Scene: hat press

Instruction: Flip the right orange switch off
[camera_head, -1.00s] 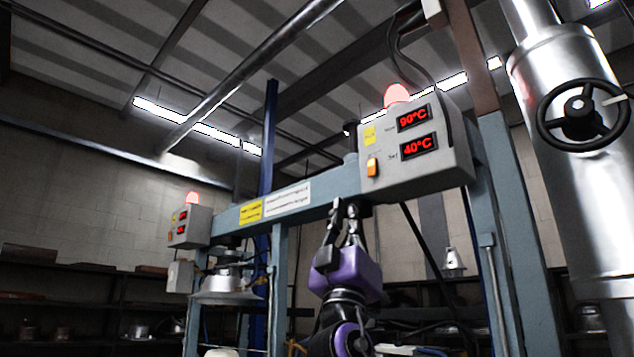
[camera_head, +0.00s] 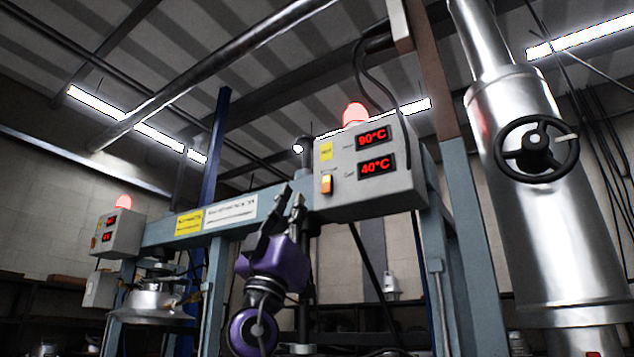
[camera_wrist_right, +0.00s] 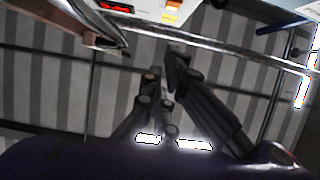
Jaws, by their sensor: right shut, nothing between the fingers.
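The right orange switch (camera_head: 326,184) is on the front face of the right grey control box (camera_head: 370,165), left of its red displays. The switch looks lit. In the right wrist view the switch (camera_wrist_right: 173,5) shows at the top edge, with part of a display beside it. My right gripper (camera_head: 285,195), with its purple body, is below and left of the switch, pointing up, apart from the box. Its fingers also show in the right wrist view (camera_wrist_right: 168,72), shut and empty. My left gripper is not in view.
A red lamp (camera_head: 355,113) tops the right box, and a blue-grey beam (camera_head: 170,229) runs left to the left control box (camera_head: 118,236). A steel cylinder with a black handwheel (camera_head: 537,148) stands at the right. Open space lies before the right box.

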